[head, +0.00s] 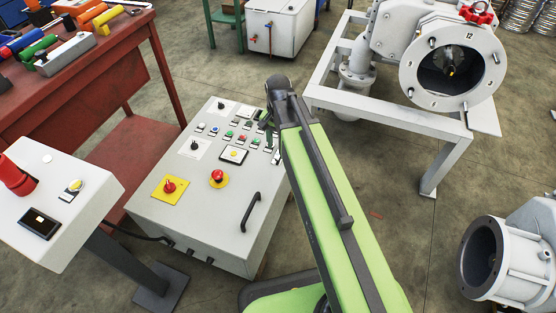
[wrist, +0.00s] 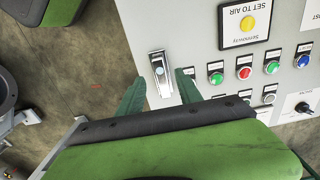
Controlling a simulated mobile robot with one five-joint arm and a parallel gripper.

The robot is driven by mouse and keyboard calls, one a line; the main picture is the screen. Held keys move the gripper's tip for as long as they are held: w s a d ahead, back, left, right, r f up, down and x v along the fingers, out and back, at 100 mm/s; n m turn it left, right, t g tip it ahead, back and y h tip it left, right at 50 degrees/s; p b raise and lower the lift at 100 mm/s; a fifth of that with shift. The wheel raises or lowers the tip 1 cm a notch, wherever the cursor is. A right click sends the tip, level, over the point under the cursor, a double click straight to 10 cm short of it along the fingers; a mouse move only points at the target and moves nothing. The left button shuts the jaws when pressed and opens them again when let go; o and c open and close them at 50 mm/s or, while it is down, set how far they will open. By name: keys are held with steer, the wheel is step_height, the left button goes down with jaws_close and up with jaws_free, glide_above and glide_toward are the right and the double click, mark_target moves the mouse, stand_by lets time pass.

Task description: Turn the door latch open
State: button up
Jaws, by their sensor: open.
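The door latch (wrist: 160,74) is a silver plate with a pale blue round spot, on the edge of the grey control cabinet (wrist: 190,25) in the wrist view. My gripper (wrist: 162,80) is open, with one green finger on each side of the latch in that picture. I cannot tell whether the fingers touch it. In the head view my gripper (head: 266,123) is over the right side of the cabinet (head: 215,230), and I cannot make out the latch there.
Buttons, a yellow "SET TO AIR" light (wrist: 248,22) and a black knob (wrist: 302,107) lie right of the latch. A red emergency stop (head: 217,176) and a black handle (head: 251,212) protrude from the cabinet. A red workbench (head: 130,150) stands left, a white machine frame (head: 400,125) right.

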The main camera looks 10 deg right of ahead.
mark_target(278, 154)
step_height(278, 154, down, 4)
steer(key=shift+r+b, duration=0.2)
steer(key=shift+b, duration=0.85)
steer(key=shift+r, duration=0.1)
steer(key=shift+c, duration=0.3)
jaws_close()
steer(key=shift+s+d, duration=0.1)
steer(key=shift+d, duration=0.05)
